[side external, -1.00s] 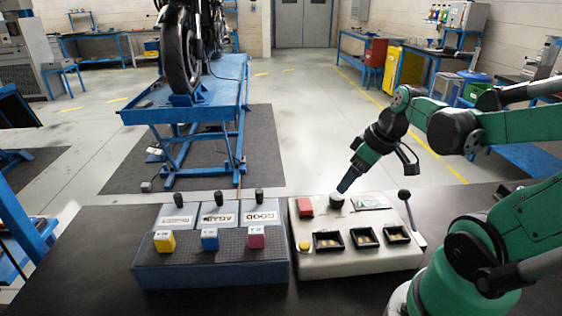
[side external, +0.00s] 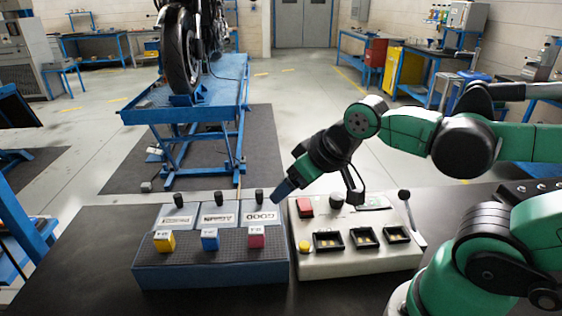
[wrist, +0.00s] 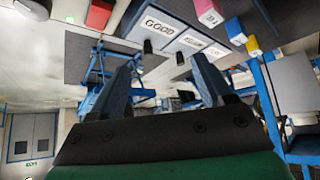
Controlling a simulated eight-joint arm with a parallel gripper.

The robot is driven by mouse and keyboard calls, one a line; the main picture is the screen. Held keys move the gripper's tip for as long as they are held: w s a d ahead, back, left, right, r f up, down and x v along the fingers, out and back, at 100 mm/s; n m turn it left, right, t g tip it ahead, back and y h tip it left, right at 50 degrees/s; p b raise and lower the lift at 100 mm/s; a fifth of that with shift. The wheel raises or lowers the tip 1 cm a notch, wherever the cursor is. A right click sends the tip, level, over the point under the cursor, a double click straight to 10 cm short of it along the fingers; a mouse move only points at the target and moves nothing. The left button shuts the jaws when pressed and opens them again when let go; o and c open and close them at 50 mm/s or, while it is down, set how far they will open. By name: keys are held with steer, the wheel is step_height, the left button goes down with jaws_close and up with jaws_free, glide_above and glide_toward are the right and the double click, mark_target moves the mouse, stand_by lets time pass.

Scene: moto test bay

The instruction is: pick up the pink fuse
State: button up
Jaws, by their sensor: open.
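The pink fuse (side external: 256,238) is a small block with a white labelled top. It stands upright at the right end of a row on the blue-grey box, beside the blue fuse (side external: 210,240) and the yellow fuse (side external: 164,242). My gripper (side external: 282,192) is above the back right of that box, behind and above the pink fuse and apart from it. In the wrist view the fingers (wrist: 160,75) are spread with nothing between them. The pink fuse shows there (wrist: 208,13) near the top edge, beyond the fingers.
The blue-grey box (side external: 210,272) has several black knobs behind the fuses. A pale control panel (side external: 350,264) stands to its right, with a red button (side external: 305,207), a black knob, three sockets and an upright lever (side external: 405,197). The dark table is clear at left.

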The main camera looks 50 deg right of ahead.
steer(key=shift+c, duration=0.7)
